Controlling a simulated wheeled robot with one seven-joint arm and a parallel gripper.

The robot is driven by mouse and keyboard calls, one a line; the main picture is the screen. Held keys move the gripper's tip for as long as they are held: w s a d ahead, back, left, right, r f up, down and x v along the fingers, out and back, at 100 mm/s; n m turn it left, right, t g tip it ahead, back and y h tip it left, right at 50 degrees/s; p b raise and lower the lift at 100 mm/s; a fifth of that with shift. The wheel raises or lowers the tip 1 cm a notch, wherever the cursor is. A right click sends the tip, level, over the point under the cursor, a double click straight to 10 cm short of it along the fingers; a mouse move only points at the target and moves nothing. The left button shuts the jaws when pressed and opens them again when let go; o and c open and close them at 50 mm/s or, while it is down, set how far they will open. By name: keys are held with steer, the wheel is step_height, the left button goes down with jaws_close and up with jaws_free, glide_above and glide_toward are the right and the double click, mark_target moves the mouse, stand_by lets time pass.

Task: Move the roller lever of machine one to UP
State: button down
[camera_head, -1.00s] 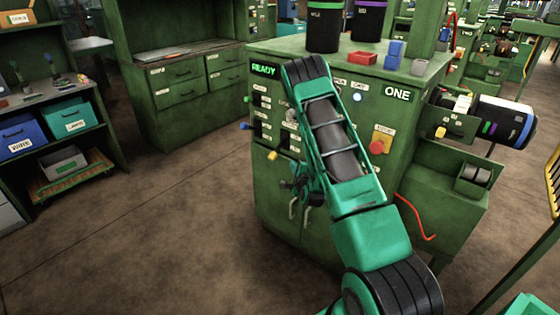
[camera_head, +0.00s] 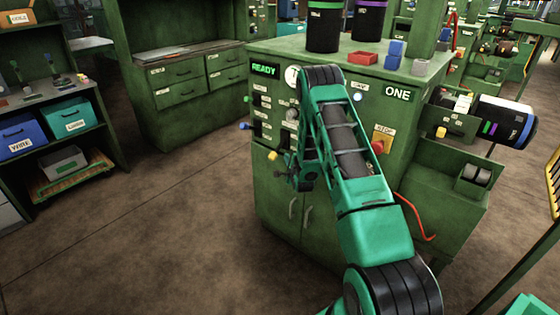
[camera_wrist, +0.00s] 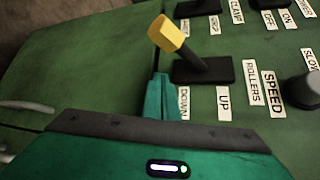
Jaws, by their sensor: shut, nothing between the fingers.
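The roller lever (camera_wrist: 186,48) has a yellow knob and a dark stem on a black base, beside labels reading ROLLERS, UP and DOWN. In the wrist view its knob leans to the left, toward the DOWN side. The yellow knob also shows in the head view (camera_head: 272,155), on the left part of machine one (camera_head: 275,205). My gripper (camera_wrist: 160,82) is shut and empty. Its fingertips appear just below the knob in the wrist view, left of the lever's base; I cannot tell whether they touch the lever. In the head view my arm hides part of the panel.
A dark SPEED knob (camera_wrist: 303,88) sits right of the lever. Other black switch bases line the top of the wrist view. A blue-tipped lever (camera_head: 245,127) sticks out on the machine's left. A red stop button (camera_head: 378,147) is right of my arm. The floor at left is clear.

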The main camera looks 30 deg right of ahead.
steer(key=shift+a+r, duration=0.35)
steer(key=shift+a, duration=0.45)
steer(key=shift+a+r, duration=0.3)
steer(key=shift+a, duration=0.5)
